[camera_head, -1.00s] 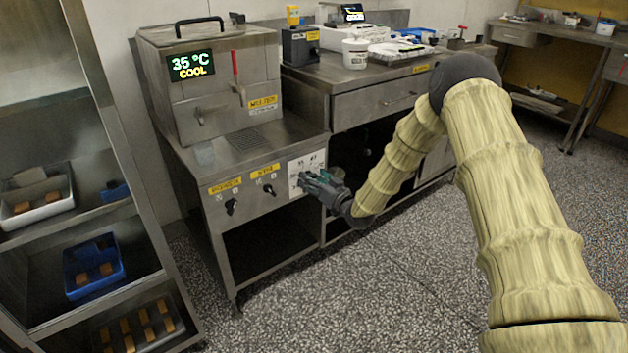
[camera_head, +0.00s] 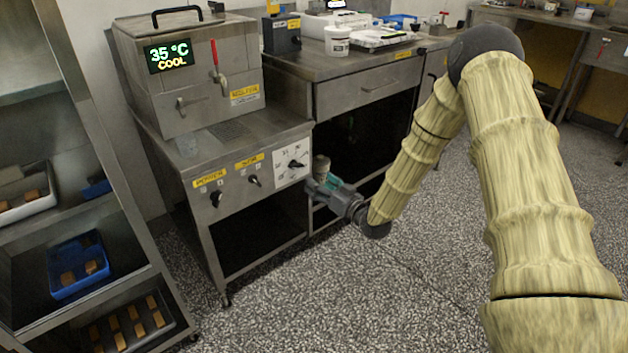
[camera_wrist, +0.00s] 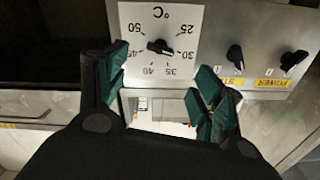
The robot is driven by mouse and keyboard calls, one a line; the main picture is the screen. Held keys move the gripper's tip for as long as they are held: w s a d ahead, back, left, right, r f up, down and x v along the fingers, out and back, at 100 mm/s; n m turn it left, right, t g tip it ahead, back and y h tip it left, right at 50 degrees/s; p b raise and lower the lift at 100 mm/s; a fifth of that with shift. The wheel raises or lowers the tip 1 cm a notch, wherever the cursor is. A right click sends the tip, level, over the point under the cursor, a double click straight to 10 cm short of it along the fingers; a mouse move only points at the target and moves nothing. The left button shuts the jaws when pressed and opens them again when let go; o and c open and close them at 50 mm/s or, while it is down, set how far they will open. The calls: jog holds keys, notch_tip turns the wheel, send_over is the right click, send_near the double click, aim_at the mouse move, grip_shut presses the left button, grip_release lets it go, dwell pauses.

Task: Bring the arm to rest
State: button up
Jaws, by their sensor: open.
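My gripper (camera_head: 322,188) is open and empty. It hovers in front of the lower right of the machine's control panel, just below the white temperature dial plate (camera_head: 293,161). In the wrist view, the open green-padded fingers (camera_wrist: 160,96) frame the lower part of the dial plate. The black dial knob (camera_wrist: 160,47) shows beyond the fingertips, apart from them. My arm is bent, with its elbow high at the right of the head view.
The melter (camera_head: 190,75) reads 35 °C COOL. Power knob (camera_head: 216,199) and another knob (camera_head: 254,181) sit left of the dial. A rack with a blue tray (camera_head: 78,264) stands left. A bench (camera_head: 367,92) stands behind my gripper. Open floor lies below.

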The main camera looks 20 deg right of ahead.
jog(key=shift+s+d, duration=0.1)
jog(key=shift+s, duration=0.15)
dwell(0.3)
jog(key=s+a+f+m+g+h, duration=0.1)
jog(key=s+a+f+g, duration=0.3)
jog(key=s+f, duration=0.5)
jog(key=s+a+f+g+h, duration=0.2)
jog(key=s+a+f+g, duration=0.1)
jog(key=s+f, duration=0.6)
jog(key=s+a+f+g+h, duration=0.1)
jog(key=s+f+g, duration=0.35)
jog(key=s, duration=0.95)
jog(key=s+a+f+g+h, duration=0.1)
jog(key=s+f+g, duration=0.4)
jog(key=s, duration=0.8)
jog(key=s+h, duration=0.1)
jog(key=s, duration=0.7)
notch_tip(320, 180, up, 25)
jog(key=p, duration=2.6)
jog(key=shift+w+d+r, duration=0.15)
jog(key=shift+w+d, duration=0.1)
jog(key=shift+w, duration=0.15)
jog(key=shift+g, duration=0.25)
